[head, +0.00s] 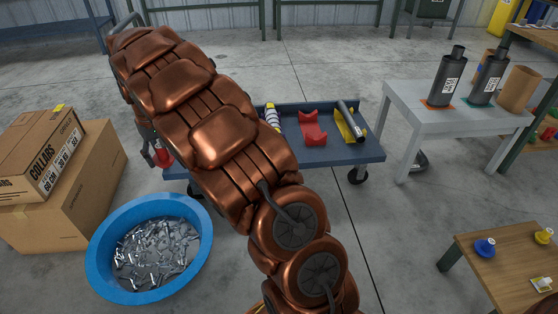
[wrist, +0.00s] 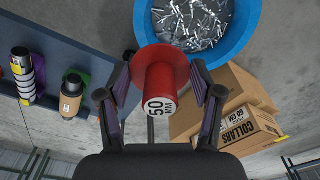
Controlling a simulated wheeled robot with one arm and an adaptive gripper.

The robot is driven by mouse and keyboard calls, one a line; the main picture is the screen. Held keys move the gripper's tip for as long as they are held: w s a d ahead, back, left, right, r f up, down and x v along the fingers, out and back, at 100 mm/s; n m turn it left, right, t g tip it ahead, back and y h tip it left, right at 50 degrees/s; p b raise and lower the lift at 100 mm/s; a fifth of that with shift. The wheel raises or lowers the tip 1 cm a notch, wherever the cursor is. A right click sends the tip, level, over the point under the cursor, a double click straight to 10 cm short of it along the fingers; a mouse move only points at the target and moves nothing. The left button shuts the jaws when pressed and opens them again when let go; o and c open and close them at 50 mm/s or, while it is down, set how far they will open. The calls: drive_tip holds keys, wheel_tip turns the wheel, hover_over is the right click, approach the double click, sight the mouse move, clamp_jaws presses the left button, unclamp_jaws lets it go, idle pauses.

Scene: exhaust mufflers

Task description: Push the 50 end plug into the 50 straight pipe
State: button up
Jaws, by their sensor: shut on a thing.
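In the wrist view a red end plug (wrist: 160,82) marked 50 stands between the two fingers of my gripper (wrist: 162,105), which is shut on it. Its wide flange points away from the palm, and no pipe touches it there. In the head view a bit of red, apparently the plug (head: 163,157), shows at the left end of the cart, and my arm hides most of the gripper. A silver pipe (head: 350,121) lies in a yellow cradle on the cart. I cannot read which pipe is the 50 straight pipe.
The blue cart (head: 345,153) also bears an empty red cradle (head: 312,128) and a striped piece (head: 272,117). A blue tub (head: 103,254) of metal parts and cardboard boxes (head: 75,190) stand left. A grey table (head: 430,114) with dark canisters stands right.

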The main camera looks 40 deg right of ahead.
drive_tip(key=w+d+f+m+t+h+b, duration=0.1)
drive_tip(key=w+d+f+t, duration=0.1)
drive_tip(key=w+d+f, duration=0.4)
drive_tip(key=w+d+f+m+t+b, duration=0.1)
drive_tip(key=w+d+f, duration=0.2)
drive_tip(key=d+f, duration=0.4)
drive_tip(key=d+f+m+t+h+b, duration=0.1)
drive_tip(key=d+f+t+h, duration=0.1)
drive_tip(key=d+f, duration=0.3)
drive_tip(key=d+f+m+t+h+b, duration=0.1)
drive_tip(key=d+f, duration=0.4)
drive_tip(key=d, duration=0.7)
drive_tip(key=d+f+m+t+h+b, duration=0.2)
drive_tip(key=d+f+t+h, duration=0.1)
drive_tip(key=d, duration=0.6)
drive_tip(key=shift+d+f+t+h, duration=0.15)
drive_tip(key=shift+f+t+h, duration=0.05)
drive_tip(key=shift+f+t, duration=0.3)
drive_tip(key=shift+d+f+t+h, duration=0.2)
drive_tip(key=shift+f+t, duration=0.2)
drive_tip(key=shift+t, duration=0.2)
drive_tip(key=s+d+f+m+t+h+b, duration=0.1)
drive_tip(key=s+d+f+t+h+b, duration=0.1)
drive_tip(key=s+d, duration=0.3)
drive_tip(key=s+f+h, duration=0.1)
drive_tip(key=s, duration=0.1)
drive_tip(key=shift+s+d+f, duration=0.2)
drive_tip(key=shift+s+d, duration=0.05)
drive_tip(key=shift+s, duration=0.15)
drive_tip(key=shift+w+d, duration=0.15)
